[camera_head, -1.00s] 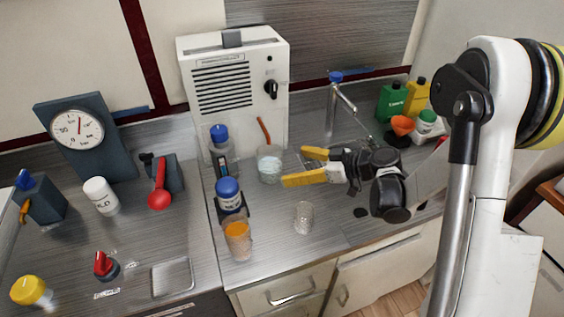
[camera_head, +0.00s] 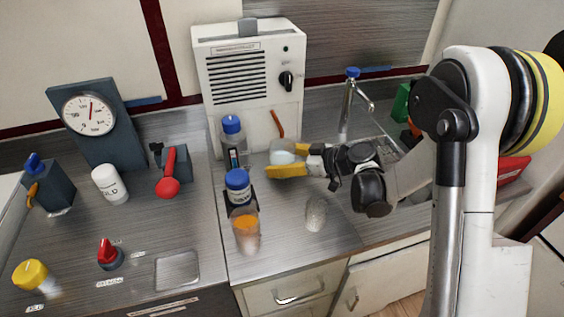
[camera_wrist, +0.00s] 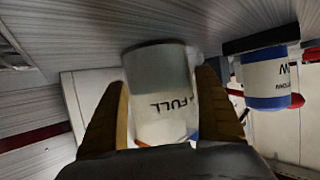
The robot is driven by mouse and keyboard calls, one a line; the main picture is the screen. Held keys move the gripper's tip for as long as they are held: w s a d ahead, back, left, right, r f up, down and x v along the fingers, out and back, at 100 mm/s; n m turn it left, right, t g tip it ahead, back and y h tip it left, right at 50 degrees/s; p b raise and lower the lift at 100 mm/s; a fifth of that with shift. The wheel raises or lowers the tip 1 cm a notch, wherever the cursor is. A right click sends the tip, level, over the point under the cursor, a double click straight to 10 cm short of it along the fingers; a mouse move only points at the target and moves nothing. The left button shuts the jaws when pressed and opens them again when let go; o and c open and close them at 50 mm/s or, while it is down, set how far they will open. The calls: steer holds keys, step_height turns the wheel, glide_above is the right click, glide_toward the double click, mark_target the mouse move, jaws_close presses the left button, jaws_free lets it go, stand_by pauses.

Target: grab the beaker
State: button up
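The beaker (camera_head: 282,152) is a clear glass with pale contents, standing on the counter in front of the white cabinet unit. In the wrist view the beaker (camera_wrist: 160,95) shows upside down with the word FULL on it, between my two yellow fingers. My gripper (camera_head: 284,158) has one finger on each side of it; the far fingertip is partly hidden behind the glass. In the wrist view my gripper (camera_wrist: 163,85) shows fingers spread about a beaker's width apart, very close to the glass. Firm contact does not show.
A blue-capped bottle (camera_head: 232,140) and another (camera_head: 238,188) stand left of the beaker. An orange-filled jar (camera_head: 245,230) and an empty glass (camera_head: 316,213) stand nearer the front. A tap (camera_head: 348,105) rises behind right. The white cabinet unit (camera_head: 252,90) blocks the back.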

steer(key=c, duration=1)
steer(key=shift+o, duration=0.2)
steer(key=shift+r, duration=0.15)
